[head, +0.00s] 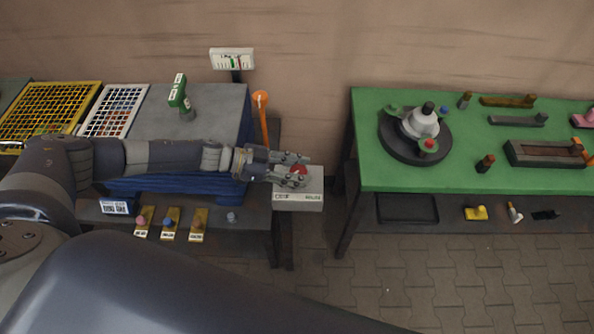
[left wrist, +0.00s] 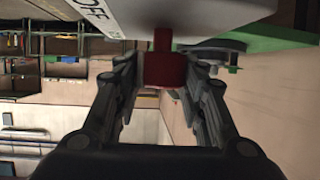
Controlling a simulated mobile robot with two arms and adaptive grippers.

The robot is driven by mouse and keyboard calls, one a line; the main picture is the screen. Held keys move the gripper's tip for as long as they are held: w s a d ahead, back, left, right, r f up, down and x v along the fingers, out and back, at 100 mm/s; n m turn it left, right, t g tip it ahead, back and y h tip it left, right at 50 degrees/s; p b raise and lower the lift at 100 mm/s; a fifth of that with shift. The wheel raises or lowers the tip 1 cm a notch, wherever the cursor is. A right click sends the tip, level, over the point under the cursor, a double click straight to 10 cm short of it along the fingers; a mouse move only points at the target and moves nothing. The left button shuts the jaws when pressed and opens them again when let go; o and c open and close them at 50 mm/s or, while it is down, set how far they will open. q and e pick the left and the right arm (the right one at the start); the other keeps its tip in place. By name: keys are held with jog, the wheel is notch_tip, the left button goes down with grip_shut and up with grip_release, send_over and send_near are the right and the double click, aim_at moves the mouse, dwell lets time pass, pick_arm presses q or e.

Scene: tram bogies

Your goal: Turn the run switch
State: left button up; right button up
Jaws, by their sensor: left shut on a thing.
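The run switch is a red knob (head: 299,170) on a pale box (head: 298,202) at the right end of the grey bench. In the left wrist view the red knob (left wrist: 165,70) sits between the two fingers, with the pale box (left wrist: 200,18) and part of the word "OFF" above it. My left gripper (head: 296,175) reaches in from the left and is shut on the knob; its fingers also show in the left wrist view (left wrist: 165,85). The fingers partly cover the knob in the head view. My right gripper is not in view.
A green table (head: 450,165) with a round black fixture (head: 414,145) stands to the right, past a floor gap. An orange-headed post (head: 261,112) rises behind my left gripper. A green tool (head: 179,95) and yellow grid tray (head: 50,108) are further left.

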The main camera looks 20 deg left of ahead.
pick_arm(q)
jog(key=shift+d, duration=0.1)
dwell(0.3)
jog(key=o, duration=1.1)
jog(key=shift+c, duration=0.2)
jog(key=shift+w+f, duration=0.1)
jog(key=v, duration=1.2)
